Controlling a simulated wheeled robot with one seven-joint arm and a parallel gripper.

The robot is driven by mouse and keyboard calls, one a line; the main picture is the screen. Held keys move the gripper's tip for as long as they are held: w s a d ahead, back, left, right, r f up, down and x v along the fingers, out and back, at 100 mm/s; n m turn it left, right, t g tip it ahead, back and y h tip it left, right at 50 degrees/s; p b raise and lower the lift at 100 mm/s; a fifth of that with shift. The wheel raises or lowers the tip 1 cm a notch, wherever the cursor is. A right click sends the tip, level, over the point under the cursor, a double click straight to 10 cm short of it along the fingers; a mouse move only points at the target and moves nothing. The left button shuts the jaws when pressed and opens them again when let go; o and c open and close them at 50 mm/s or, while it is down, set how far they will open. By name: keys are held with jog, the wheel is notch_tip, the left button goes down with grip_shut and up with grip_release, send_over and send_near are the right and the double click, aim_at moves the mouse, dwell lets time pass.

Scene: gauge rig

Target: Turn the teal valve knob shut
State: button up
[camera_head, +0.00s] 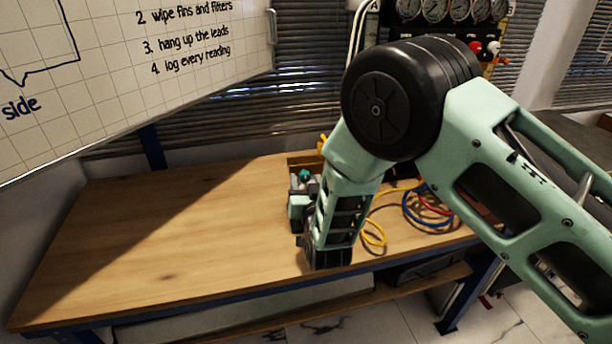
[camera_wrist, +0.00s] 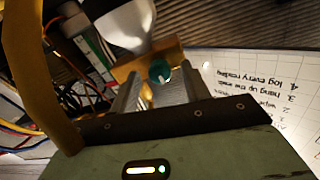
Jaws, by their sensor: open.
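The teal valve knob (camera_wrist: 160,71) shows in the wrist view in front of a brass-coloured block (camera_wrist: 126,71). My gripper (camera_wrist: 158,88) is open, with its grey fingers pointing toward the knob. The knob appears between and just past the fingertips; I cannot tell whether either finger touches it. In the head view the knob (camera_head: 305,174) is a small teal spot near the back of the bench, just beyond my gripper (camera_head: 303,185). My forearm hides much of the rig to the right of it.
The wooden bench (camera_head: 170,230) is clear on the left. Blue, red and yellow leads (camera_head: 425,205) lie coiled to the right of my forearm. A yellow band (camera_wrist: 38,70) crosses the left of the wrist view close to the camera. A whiteboard (camera_head: 150,70) hangs at upper left.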

jog(key=shift+w+a, duration=0.15)
jog(key=shift+w, duration=0.45)
jog(key=c, duration=1)
